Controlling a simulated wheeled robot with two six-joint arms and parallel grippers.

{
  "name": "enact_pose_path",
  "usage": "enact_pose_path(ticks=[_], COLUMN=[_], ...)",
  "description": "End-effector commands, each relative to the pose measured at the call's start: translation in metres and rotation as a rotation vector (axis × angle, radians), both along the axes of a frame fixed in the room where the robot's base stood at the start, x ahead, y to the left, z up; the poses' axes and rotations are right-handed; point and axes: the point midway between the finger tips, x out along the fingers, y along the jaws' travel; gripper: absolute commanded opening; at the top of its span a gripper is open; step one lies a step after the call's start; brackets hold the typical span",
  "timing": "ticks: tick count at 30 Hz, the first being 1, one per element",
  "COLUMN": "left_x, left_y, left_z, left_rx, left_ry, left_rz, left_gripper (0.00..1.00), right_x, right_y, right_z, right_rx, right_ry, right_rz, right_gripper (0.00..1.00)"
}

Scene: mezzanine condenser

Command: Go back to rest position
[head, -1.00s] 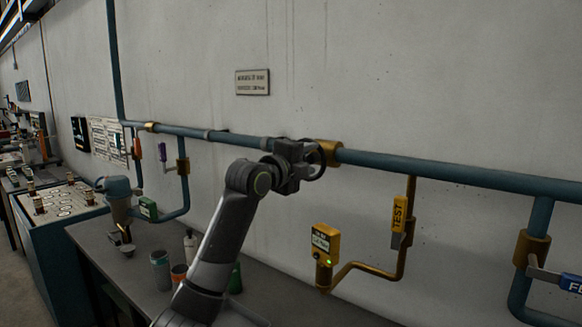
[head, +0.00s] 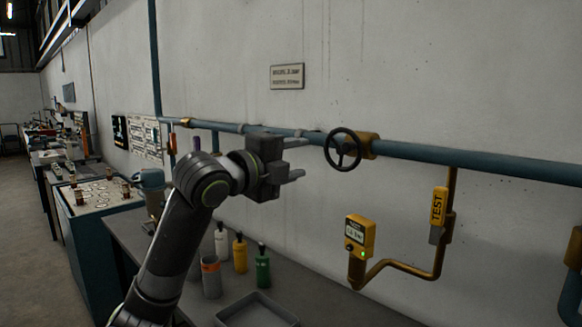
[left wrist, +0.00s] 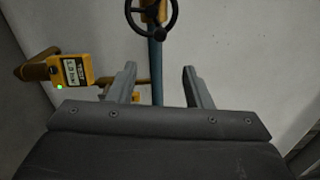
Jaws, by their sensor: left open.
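My left gripper (head: 296,159) is in the middle of the head view, in front of the blue pipe. Its two fingers are apart with nothing between them. A dark handwheel (head: 343,149) sits on the pipe to the right of the fingertips, with a gap between. In the left wrist view the fingers (left wrist: 158,84) are spread, and the handwheel (left wrist: 152,14) shows beyond them at the top edge. My right gripper is in neither view.
A blue pipe (head: 440,155) runs along the wall. The bench holds a grey tray (head: 257,311), a green bottle (head: 263,268), a yellow bottle (head: 240,254) and a white bottle (head: 221,240).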

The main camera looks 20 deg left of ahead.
Motion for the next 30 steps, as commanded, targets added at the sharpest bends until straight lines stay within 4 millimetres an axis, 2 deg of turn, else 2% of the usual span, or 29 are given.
enact_pose_path(ticks=[6, 21, 23, 26, 29, 30], left_x=[-0.009, -0.008, -0.007, -0.003, -0.002, -0.004], left_y=[0.003, 0.003, 0.004, 0.006, 0.010, 0.013], left_z=[-0.001, -0.005, -0.017, -0.055, -0.112, -0.138], left_rx=[0.000, -0.005, -0.020, -0.072, -0.159, -0.197], left_ry=[0.001, 0.010, 0.033, 0.110, 0.225, 0.277], left_rz=[-0.001, 0.001, 0.008, 0.029, 0.072, 0.095], left_gripper=[0.46, 0.46, 0.46, 0.46, 0.46, 0.46], right_x=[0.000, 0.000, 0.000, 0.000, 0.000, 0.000], right_y=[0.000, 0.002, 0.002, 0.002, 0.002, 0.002], right_z=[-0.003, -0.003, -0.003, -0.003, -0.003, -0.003], right_rx=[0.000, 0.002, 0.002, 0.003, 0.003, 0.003], right_ry=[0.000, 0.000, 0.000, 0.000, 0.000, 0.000], right_rz=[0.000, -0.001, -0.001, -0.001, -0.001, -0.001], right_gripper=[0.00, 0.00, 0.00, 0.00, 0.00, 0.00])
